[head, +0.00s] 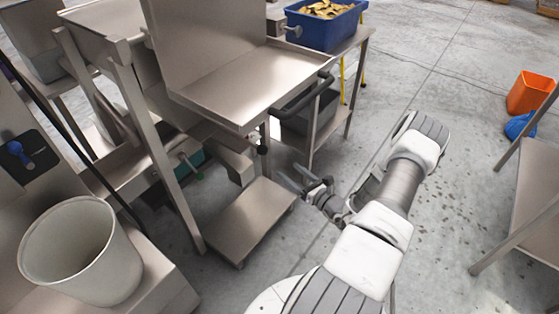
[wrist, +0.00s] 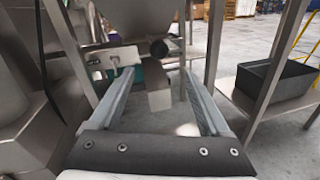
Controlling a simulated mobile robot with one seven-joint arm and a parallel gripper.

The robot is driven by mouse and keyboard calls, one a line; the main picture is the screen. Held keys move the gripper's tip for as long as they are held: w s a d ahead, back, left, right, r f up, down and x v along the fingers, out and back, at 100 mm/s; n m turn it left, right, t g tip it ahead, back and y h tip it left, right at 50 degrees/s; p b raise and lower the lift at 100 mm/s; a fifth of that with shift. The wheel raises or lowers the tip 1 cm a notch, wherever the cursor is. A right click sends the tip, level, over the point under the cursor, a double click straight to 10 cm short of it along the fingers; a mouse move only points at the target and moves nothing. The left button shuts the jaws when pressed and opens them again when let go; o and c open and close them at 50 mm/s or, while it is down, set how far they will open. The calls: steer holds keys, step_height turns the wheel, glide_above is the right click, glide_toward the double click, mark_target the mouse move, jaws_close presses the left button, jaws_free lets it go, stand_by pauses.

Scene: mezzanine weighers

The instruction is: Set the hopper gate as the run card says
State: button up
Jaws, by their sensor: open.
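My gripper (head: 299,178) is open and empty, out in front of the steel weigher frame in the head view. In the wrist view my gripper (wrist: 157,80) has its two fingers wide apart, with a black round knob (wrist: 159,48) beyond and between them, not touched. In the head view a small dark knob (head: 262,149) hangs under the front of the steel tray (head: 232,85); it may be the same knob. A pale plate with a dark mark (wrist: 113,59) is left of the knob. Which part is the hopper gate is unclear. I cannot make out a run card.
A blue crate of yellowish pieces (head: 325,22) stands on a steel table behind. A low steel platform (head: 240,222) lies below the weigher. A white bucket (head: 80,252) and a blue lever (head: 17,150) are at left.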

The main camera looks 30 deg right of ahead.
steer(key=shift+s+d, duration=0.2)
steer(key=shift+s, duration=1.2)
